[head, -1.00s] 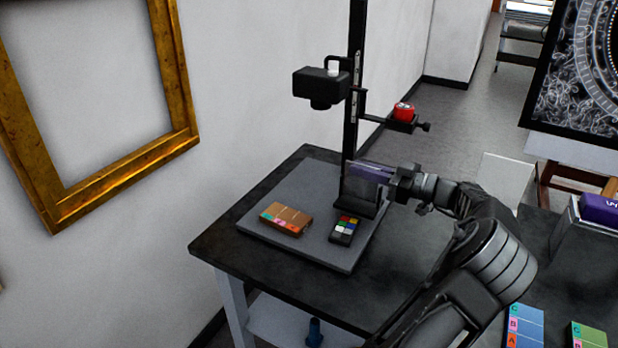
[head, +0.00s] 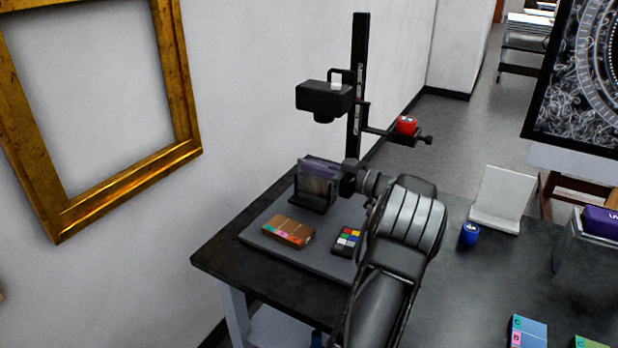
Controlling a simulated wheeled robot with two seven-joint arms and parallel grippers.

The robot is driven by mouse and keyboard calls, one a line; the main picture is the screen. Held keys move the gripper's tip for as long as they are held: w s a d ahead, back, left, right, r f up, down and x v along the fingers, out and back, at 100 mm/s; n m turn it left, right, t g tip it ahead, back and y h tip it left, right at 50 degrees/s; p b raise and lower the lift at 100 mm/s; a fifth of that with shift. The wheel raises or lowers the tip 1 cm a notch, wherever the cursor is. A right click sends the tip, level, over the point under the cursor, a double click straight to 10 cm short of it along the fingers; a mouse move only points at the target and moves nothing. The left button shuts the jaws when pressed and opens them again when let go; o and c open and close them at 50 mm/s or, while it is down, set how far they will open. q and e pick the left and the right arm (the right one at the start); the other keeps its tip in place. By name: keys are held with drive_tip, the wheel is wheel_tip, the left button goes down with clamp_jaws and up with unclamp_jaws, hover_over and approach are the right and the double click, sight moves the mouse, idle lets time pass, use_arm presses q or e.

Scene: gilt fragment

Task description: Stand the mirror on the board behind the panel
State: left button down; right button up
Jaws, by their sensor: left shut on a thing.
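The mirror (head: 316,185), a small upright plate with a purplish top and a dark foot, is over the grey board (head: 273,246) on the black table. It is behind the brown panel (head: 288,231), which lies flat with coloured labels on its front edge. My left gripper (head: 340,178) is shut on the mirror's right side and hides that edge. The mirror looks upright. I cannot tell whether its foot touches the board. My left arm covers the board's right part. My right gripper is not in view.
A colour chart (head: 347,241) lies right of the panel. A black column (head: 357,92) with a camera (head: 323,98) and a side arm bearing a red can (head: 405,125) rises behind the mirror. A blue jar (head: 470,234) and white stand (head: 497,202) are at right.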

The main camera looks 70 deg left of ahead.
sight(298, 174)
use_arm(q)
drive_tip(key=shift+r, duration=0.1)
drive_tip(key=shift+s+a, duration=0.45)
drive_tip(key=shift+a, duration=0.1)
drive_tip(key=shift+f+p, duration=0.35)
drive_tip(key=shift+f, duration=1.45)
drive_tip(key=c, duration=1.6)
unclamp_jaws()
drive_tip(key=shift+f, duration=0.1)
drive_tip(key=shift+o, duration=0.2)
drive_tip(key=b+v, duration=0.1)
drive_tip(key=v, duration=1.1)
